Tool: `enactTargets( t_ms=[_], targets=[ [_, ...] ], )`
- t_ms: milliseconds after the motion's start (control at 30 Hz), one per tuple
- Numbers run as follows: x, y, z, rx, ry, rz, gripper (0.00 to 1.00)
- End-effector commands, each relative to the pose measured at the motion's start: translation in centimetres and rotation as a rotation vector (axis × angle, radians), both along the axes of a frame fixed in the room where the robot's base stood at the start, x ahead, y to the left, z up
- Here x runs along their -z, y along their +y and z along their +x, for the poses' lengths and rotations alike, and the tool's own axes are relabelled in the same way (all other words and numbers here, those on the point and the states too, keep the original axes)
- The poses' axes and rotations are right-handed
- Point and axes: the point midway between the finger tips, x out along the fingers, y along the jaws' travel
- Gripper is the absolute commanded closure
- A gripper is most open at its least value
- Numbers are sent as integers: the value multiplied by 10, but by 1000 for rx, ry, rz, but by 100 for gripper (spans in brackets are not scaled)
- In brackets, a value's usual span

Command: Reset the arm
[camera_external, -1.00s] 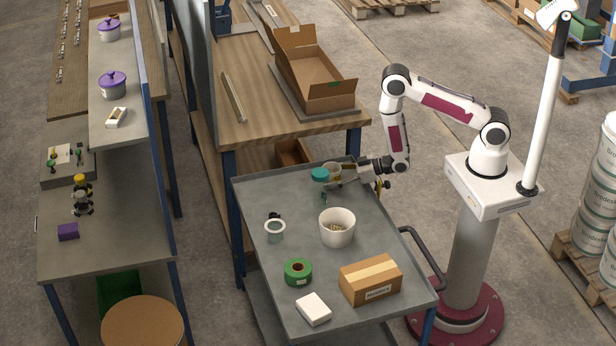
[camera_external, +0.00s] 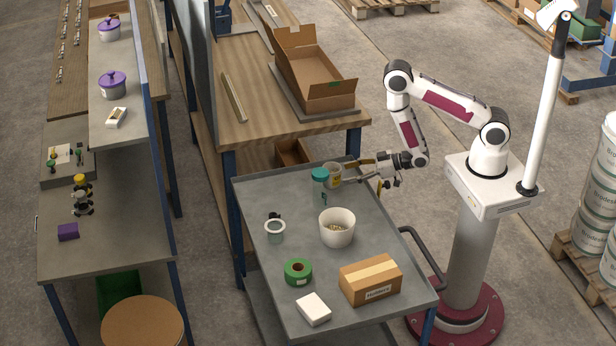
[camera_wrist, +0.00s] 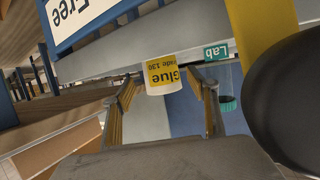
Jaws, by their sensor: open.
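My gripper (camera_external: 354,170) is open and empty over the back right edge of the grey cart. Its fingers point left, level with a small white container with a yellow glue label (camera_external: 333,174), which stands just left of the tips. In the wrist view my gripper (camera_wrist: 163,82) has its two fingers spread, with the glue container (camera_wrist: 162,76) upside down in the picture between them and apparently beyond the tips. A clear jar with a teal lid (camera_external: 320,185) stands left of the glue container; its lid (camera_wrist: 228,103) shows at the right in the wrist view.
The grey cart (camera_external: 255,190) also carries a white bowl (camera_external: 337,229), a green tape roll (camera_external: 298,271), a clear ring-topped jar (camera_external: 275,232), a cardboard box (camera_external: 371,280) and a small white box (camera_external: 313,309). A wooden bench (camera_external: 250,120) with an open carton stands behind.

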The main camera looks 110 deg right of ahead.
Motion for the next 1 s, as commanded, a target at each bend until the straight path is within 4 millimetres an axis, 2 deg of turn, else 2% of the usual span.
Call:
enactTargets(
  t_ms=[1000],
  targets=[
    [-5,-1,3,-2,-1,0,41]
  ],
)
